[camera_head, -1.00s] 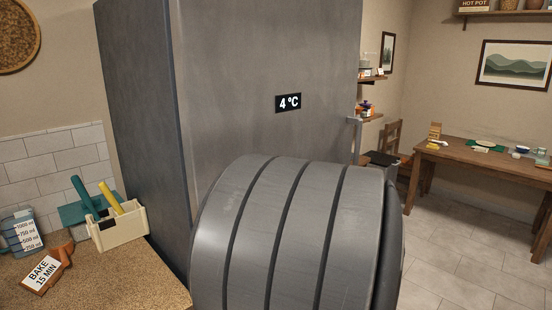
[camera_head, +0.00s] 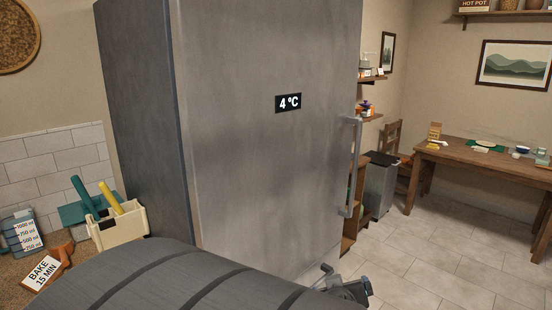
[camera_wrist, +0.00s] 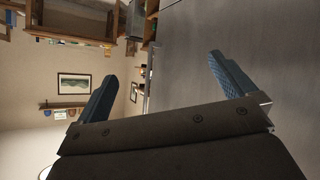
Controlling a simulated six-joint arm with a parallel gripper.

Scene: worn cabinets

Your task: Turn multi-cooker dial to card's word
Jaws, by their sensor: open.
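A white card (camera_head: 41,272) reading "BAKE 15 MIN" leans on a small orange-brown holder (camera_head: 62,250) on the counter at the lower left of the head view. No multi-cooker or dial shows in either view. My gripper (camera_head: 347,280) is low in front of the fridge's right side in the head view, partly hidden behind my arm. In the wrist view my gripper (camera_wrist: 164,74) has its two blue fingers wide apart with nothing between them.
A tall grey fridge (camera_head: 245,160) with a "4 °C" display fills the middle; its handle (camera_head: 349,165) is near my gripper. A cream caddy (camera_head: 118,230) and a measuring jug (camera_head: 22,232) stand on the counter. Floor is clear (camera_head: 440,250) before the wooden table (camera_head: 470,155).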

